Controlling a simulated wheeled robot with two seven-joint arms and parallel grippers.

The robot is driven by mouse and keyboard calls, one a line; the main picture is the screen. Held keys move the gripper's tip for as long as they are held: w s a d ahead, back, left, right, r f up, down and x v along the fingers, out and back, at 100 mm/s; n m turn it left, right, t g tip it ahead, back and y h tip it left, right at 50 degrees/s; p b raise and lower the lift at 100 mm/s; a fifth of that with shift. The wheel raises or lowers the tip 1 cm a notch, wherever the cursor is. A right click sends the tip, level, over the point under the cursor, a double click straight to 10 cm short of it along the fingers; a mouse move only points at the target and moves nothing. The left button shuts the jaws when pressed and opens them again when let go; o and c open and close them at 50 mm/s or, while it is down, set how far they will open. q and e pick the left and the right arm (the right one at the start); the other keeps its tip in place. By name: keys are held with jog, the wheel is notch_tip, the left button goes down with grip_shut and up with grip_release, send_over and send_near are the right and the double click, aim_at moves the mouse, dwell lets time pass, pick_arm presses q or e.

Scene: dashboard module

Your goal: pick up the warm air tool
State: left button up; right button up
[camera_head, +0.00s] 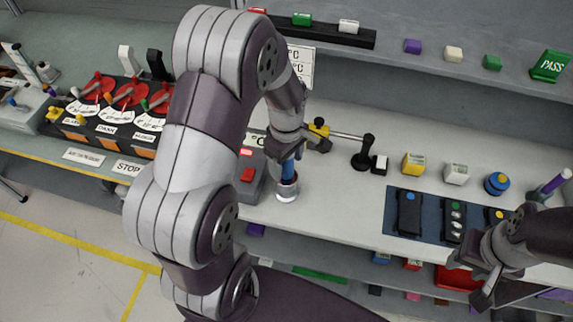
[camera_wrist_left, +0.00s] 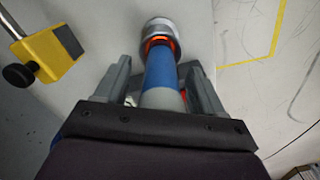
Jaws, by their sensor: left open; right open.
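The warm air tool (camera_head: 288,169) is a blue and grey cylinder with a silver end, at the bench's front edge in the head view. In the left wrist view the tool (camera_wrist_left: 161,72) shows an orange ring below its silver end. My left gripper (camera_head: 284,152) is at the tool from above. In the left wrist view its two open fingers (camera_wrist_left: 158,78) stand on either side of the tool's body, with a gap visible on each side. My right gripper (camera_head: 468,280) is open and empty at the lower right, near the bench's front edge. My left arm hides part of the bench.
A yellow clamp (camera_wrist_left: 48,55) on a rod is beside the left gripper. A red-buttoned box (camera_head: 249,174) stands left of the tool. A dark blue mat (camera_head: 430,207) with devices lies to the right. Bare bench lies between tool and mat.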

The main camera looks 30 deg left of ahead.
pick_arm(q)
jog(key=shift+s, duration=0.1)
jog(key=c, duration=1.1)
jog(key=shift+r, duration=0.1)
jog(key=shift+c, duration=0.2)
jog(key=shift+r, duration=0.35)
notch_tip(320, 180, up, 9)
jog(key=shift+r+b, duration=0.1)
jog(key=shift+b, duration=0.25)
notch_tip(320, 180, up, 9)
jog(key=p, duration=0.7)
jog(key=shift+f+p, duration=0.2)
jog(key=shift+p, duration=0.1)
